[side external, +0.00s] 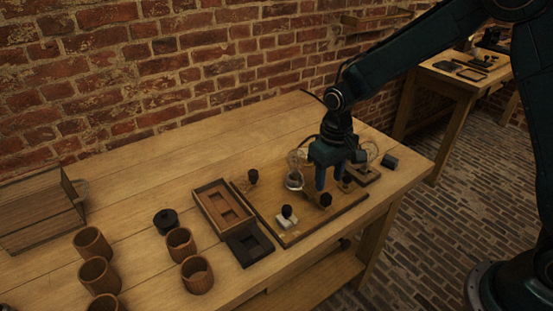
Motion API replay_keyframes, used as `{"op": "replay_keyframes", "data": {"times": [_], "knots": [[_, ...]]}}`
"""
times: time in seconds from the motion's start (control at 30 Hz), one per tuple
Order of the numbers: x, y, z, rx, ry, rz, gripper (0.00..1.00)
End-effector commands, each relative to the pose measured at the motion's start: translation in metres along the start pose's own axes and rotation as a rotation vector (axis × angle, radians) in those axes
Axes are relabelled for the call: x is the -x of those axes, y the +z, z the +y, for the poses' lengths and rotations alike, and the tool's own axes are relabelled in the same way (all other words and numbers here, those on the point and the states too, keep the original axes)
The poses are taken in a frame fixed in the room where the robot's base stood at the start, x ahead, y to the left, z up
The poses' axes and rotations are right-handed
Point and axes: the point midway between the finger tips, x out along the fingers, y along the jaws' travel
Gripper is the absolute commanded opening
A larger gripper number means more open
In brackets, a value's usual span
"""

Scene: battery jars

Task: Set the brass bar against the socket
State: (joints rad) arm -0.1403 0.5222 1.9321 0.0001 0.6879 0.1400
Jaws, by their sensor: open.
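My gripper (331,181) points down over the right part of a wooden board (265,217), with its fingers apart. A glass jar (295,170) stands just left of the gripper, partly covered by it. Another glass piece (368,150) shows on its right. A black knob (326,200) is close below the fingers; I cannot tell whether they touch it. A pale block with a black knob (287,213) sits near the board's front edge. I cannot clearly make out the brass bar or the socket; the gripper may hide them.
A wooden two-pocket tray (203,194) and a dark tray (237,256) lie left of the board. Several wooden cups (197,275) and a black round lid (166,221) stand further left. A dark block (390,161) is at right. The table's back middle is clear.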

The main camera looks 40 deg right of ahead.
Motion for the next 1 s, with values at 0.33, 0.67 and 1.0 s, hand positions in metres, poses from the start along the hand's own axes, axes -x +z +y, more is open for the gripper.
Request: {"op": "replay_keyframes", "data": {"times": [0.33, 0.67, 1.0], "knots": [[-0.047, 0.0, 0.0, 0.0, 0.0, -0.002, 0.44], [-0.06, 0.0, 0.0, 0.0, 0.0, 0.0, 0.44], [-0.059, 0.0, 0.0, 0.0, 0.0, 0.0, 0.16]]}}
